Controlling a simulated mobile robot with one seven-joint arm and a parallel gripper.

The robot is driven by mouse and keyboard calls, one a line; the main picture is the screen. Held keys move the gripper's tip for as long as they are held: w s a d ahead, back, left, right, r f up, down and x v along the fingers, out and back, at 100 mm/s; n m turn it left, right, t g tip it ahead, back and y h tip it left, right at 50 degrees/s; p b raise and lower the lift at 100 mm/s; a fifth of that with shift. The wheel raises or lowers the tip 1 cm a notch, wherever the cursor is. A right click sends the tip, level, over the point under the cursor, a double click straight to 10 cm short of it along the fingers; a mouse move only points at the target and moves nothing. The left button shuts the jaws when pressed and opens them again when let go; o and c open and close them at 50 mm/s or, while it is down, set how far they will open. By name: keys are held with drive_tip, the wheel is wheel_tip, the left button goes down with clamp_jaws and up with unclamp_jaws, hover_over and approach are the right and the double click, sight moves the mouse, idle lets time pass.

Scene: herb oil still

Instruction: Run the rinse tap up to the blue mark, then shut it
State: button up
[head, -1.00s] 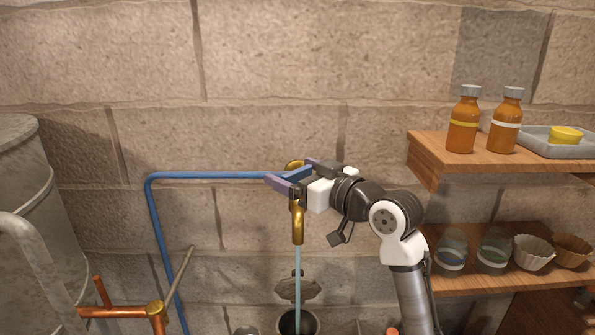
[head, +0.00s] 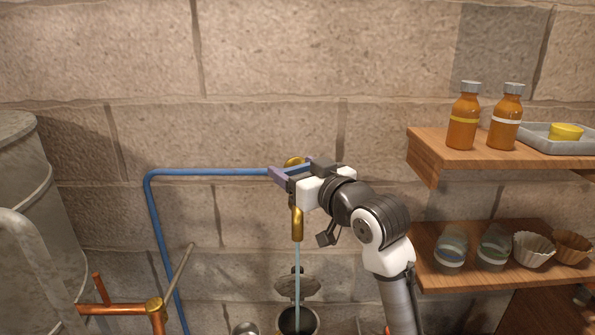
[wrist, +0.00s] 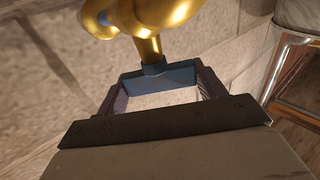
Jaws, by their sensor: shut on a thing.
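The brass rinse tap (head: 297,222) stands out from the stone wall, and a thin stream of water (head: 297,270) falls from its spout. The stream enters a dark round vessel (head: 284,322) at the bottom edge of the head view. Only the vessel's upper part shows; I cannot see a blue mark or the water level. My gripper (head: 292,172) is at the top of the tap, shut on its blue handle. In the wrist view the blue handle (wrist: 160,77) lies between the two fingers, below the brass tap body (wrist: 150,18).
A blue pipe (head: 210,172) runs along the wall to the tap. A copper pipe with a brass joint (head: 154,305) and a large metal drum (head: 20,180) stand at left. Wooden shelves (head: 425,158) at right hold amber bottles (head: 463,122), jars and cups.

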drive_tip(key=m+t+h, duration=0.1)
drive_tip(key=m+h, duration=0.1)
drive_tip(key=h, duration=0.1)
drive_tip(key=m+t+h, duration=0.1)
drive_tip(key=m+h, duration=0.1)
drive_tip(key=h, duration=0.1)
drive_tip(key=shift+a+m+t+h, duration=0.2)
drive_tip(key=shift+m+t+h, duration=0.2)
drive_tip(key=shift+d+m+h, duration=0.1)
drive_tip(key=shift+m+h, duration=1)
drive_tip(key=shift+h, duration=0.7)
drive_tip(key=o, duration=0.9)
drive_tip(key=shift+s, duration=0.1)
